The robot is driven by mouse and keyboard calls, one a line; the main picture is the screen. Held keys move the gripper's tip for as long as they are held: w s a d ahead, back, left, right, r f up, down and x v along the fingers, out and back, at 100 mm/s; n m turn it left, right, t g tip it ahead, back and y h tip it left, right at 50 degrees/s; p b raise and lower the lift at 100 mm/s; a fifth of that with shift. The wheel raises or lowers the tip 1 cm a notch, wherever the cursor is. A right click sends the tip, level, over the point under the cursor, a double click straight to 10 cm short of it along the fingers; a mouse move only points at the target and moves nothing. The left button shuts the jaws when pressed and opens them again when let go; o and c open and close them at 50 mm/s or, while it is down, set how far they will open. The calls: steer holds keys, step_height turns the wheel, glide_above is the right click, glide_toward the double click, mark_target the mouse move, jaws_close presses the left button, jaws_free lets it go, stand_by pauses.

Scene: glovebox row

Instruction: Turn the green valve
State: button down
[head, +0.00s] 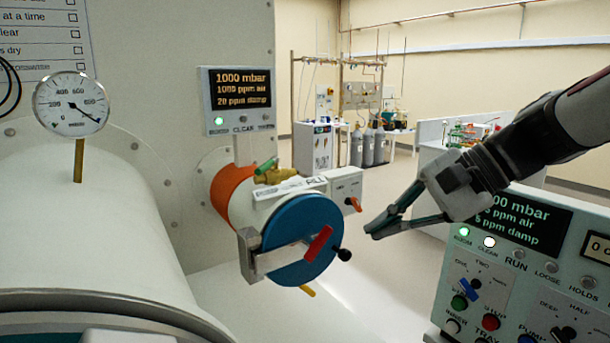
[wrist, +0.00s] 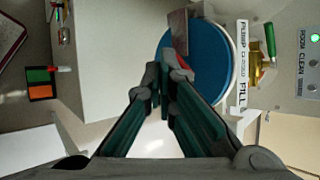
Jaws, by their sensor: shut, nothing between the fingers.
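The green valve is a green handle (head: 266,165) on a brass body (head: 275,176), on top of the small white and orange cylinder in the head view. In the wrist view the green handle (wrist: 270,41) shows at the right, beside the "FILL" label. My gripper (head: 372,232) is shut and empty. It stands to the right of the blue round door and apart from the valve. In the wrist view its fingertips (wrist: 160,68) lie over the blue door's lower left edge in the picture.
The blue door (head: 300,240) has a red handle (head: 318,244) and a black knob. An orange-red lever (head: 354,204) sits on a white box beside the cylinder. A control panel (head: 520,260) stands at the right, below my arm. A large white cylinder (head: 90,230) fills the left.

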steer(key=w+a+r+m+y+p, duration=0.25)
steer(key=w+r+m+y, duration=0.4)
steer(key=w+m, duration=0.55)
steer(key=p, duration=0.2)
glide_toward(265, 165)
steer(key=shift+n+t+h, duration=0.25)
steer(key=shift+n+t, duration=0.05)
steer(key=x, duration=0.6)
steer(key=shift+w+a+f, duration=0.2)
steer(key=shift+w+a, duration=0.05)
steer(key=shift+b, duration=0.3)
steer(key=shift+s+a+m+t+h+p, duration=0.15)
steer(key=shift+a+m+t+h+p, duration=0.25)
steer(key=shift+m+t+p, duration=0.55)
steer(key=shift+s+a+m+t+h, duration=0.15)
steer(key=shift+a+m+t+h, duration=0.35)
steer(key=shift+t, duration=0.55)
steer(key=shift+a+m+t+h, duration=0.3)
steer(key=shift+a+m+t, duration=0.15)
steer(key=shift+m+t, duration=0.2)
steer(key=shift+w+a, duration=0.2)
steer(key=shift+a, duration=0.3)
steer(key=shift+w+a, duration=0.25)
steer(key=shift+a, duration=0.25)
